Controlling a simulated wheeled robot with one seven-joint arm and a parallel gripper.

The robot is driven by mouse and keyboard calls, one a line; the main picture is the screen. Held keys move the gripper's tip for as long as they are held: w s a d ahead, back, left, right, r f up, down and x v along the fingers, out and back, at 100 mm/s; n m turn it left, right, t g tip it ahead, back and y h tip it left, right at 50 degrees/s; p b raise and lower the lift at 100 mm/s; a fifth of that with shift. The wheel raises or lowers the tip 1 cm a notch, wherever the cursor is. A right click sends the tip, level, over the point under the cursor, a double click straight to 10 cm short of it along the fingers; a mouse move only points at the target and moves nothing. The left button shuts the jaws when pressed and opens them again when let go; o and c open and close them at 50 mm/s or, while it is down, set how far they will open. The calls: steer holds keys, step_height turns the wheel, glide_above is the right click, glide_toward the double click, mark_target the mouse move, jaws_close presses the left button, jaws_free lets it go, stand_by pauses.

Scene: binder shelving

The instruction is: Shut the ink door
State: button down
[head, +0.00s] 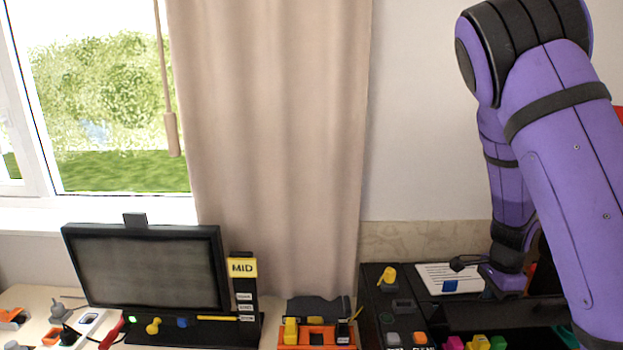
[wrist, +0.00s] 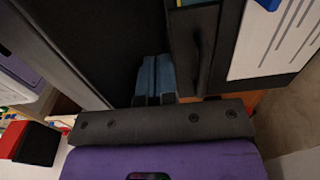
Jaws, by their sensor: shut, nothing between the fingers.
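A black machine (head: 372,300) stands at the right of the head view, with knobs and buttons on top. I cannot clearly tell which of its panels is the ink door. In the wrist view a dark panel with a raised handle-like bar (wrist: 197,45) lies just ahead of my gripper (wrist: 154,99). In the head view my arm reaches down to the machine's top, and the gripper is mostly hidden.
A white printed card (head: 440,274) lies on the machine's top. Several coloured blocks, one pink (head: 480,342), sit at its front. A monitor (head: 150,268) and an orange item (head: 318,338) stand to the left. In the wrist view a red and black box (wrist: 30,143) is at the left.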

steer(key=shift+s+f, duration=0.15)
steer(key=shift+s, duration=0.5)
steer(key=shift+s+f, duration=0.2)
steer(key=shift+s, duration=0.25)
steer(key=shift+s+f, duration=0.35)
steer(key=shift+s, duration=0.1)
